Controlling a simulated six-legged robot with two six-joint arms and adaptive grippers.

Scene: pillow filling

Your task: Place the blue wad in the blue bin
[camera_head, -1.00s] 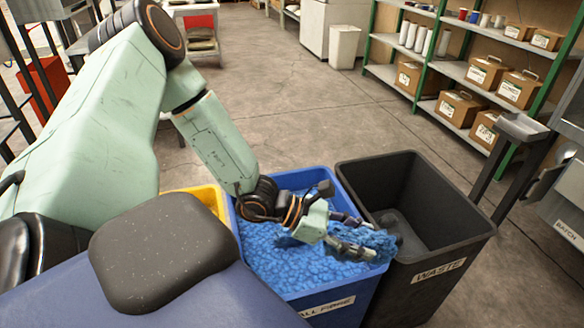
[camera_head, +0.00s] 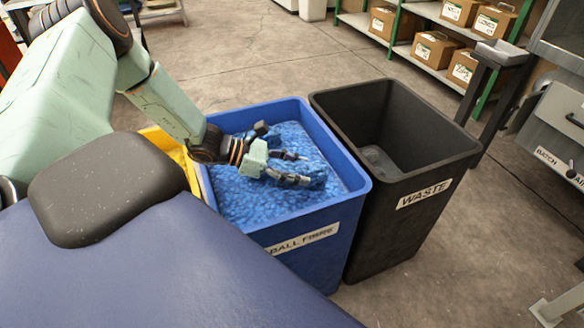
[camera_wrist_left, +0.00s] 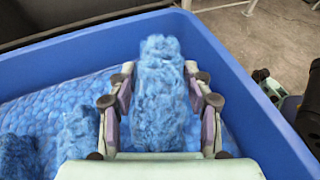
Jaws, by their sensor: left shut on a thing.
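The blue bin (camera_head: 362,183) stands in the middle of the head view, labelled with a word ending in "ALL FIBRE" and filled with blue fibre (camera_head: 245,198). My left gripper (camera_head: 300,168) is over the bin's opening, inside its rim. In the left wrist view the gripper (camera_wrist_left: 160,100) is shut on a fluffy blue wad (camera_wrist_left: 160,85), which stands up between the two fingers. The blue bin's wall (camera_wrist_left: 232,85) surrounds it there. Whether the wad touches the fibre beneath cannot be told. My right gripper is not in view.
A black bin (camera_head: 425,168) labelled "WASTE" stands directly right of the blue bin. A yellow bin (camera_head: 165,145) shows partly at its left. More blue tufts (camera_wrist_left: 80,130) lie in the blue bin. Shelves with cardboard boxes (camera_head: 435,48) stand behind.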

